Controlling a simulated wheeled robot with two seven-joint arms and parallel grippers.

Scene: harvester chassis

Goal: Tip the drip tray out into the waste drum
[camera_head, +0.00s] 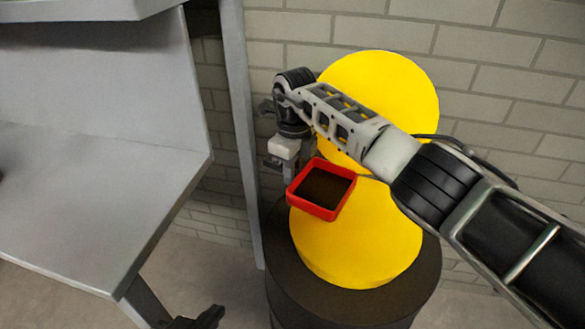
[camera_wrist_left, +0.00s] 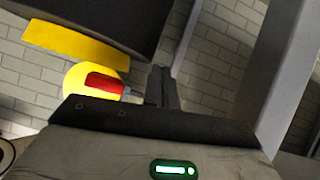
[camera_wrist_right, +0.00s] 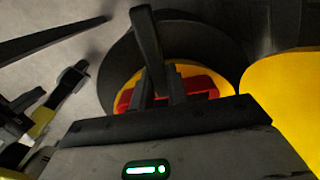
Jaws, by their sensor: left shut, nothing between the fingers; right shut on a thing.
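The drip tray (camera_head: 345,206) is a small square red box with a dark inside, its open side facing up in the head view. It is over the left part of the waste drum (camera_head: 425,280), a dark round drum with a yellow top face. My right gripper (camera_head: 293,170) is shut on the tray's edge; the arm hides part of the scene. The tray also shows behind the fingers in the right wrist view (camera_wrist_right: 203,86) and from the side in the left wrist view (camera_wrist_left: 104,84). My left gripper (camera_head: 208,318) is shut and empty, low at the bottom edge.
A large yellow disc (camera_head: 400,85) stands upright behind the drum, against a brick wall (camera_head: 500,90). A grey metal post (camera_head: 240,120) rises just left of the drum. A grey bench with a raised panel (camera_head: 90,210) fills the left side.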

